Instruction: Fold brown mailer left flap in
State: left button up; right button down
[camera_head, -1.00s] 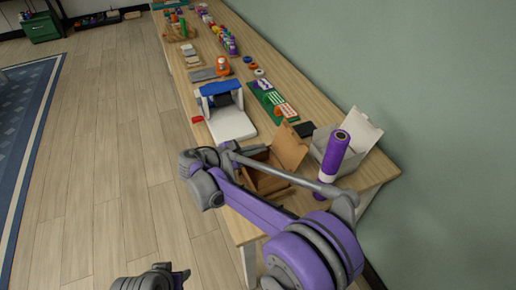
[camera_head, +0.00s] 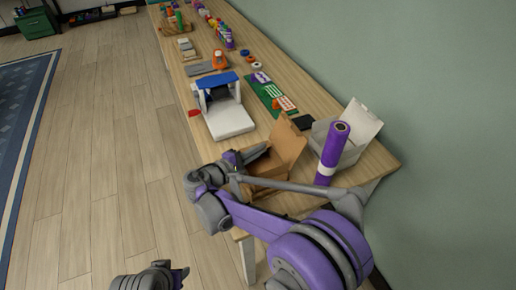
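The brown mailer (camera_head: 289,142) is an open cardboard box near the table's near end. One large flap stands up and leans back on its right side. My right arm crosses in front of the box and hides its left and front parts, so I cannot see how the left flap lies. My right gripper (camera_head: 258,152) is at the box's left edge, mostly behind my wrist. Contact and finger opening cannot be made out. My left gripper (camera_head: 181,274) shows partly at the bottom edge, over the floor, away from the box; its finger state is unclear.
A purple cylinder (camera_head: 331,158) stands close right of the mailer, before an open pale box (camera_head: 357,125). A black block (camera_head: 303,123), a green tray (camera_head: 268,95) and a white-and-blue machine (camera_head: 228,118) lie beyond. The wooden table (camera_head: 311,92) meets a green wall.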

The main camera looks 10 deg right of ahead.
jog(key=shift+f, duration=0.1)
dwell(0.5)
jog(key=c, duration=1.1)
grip_release()
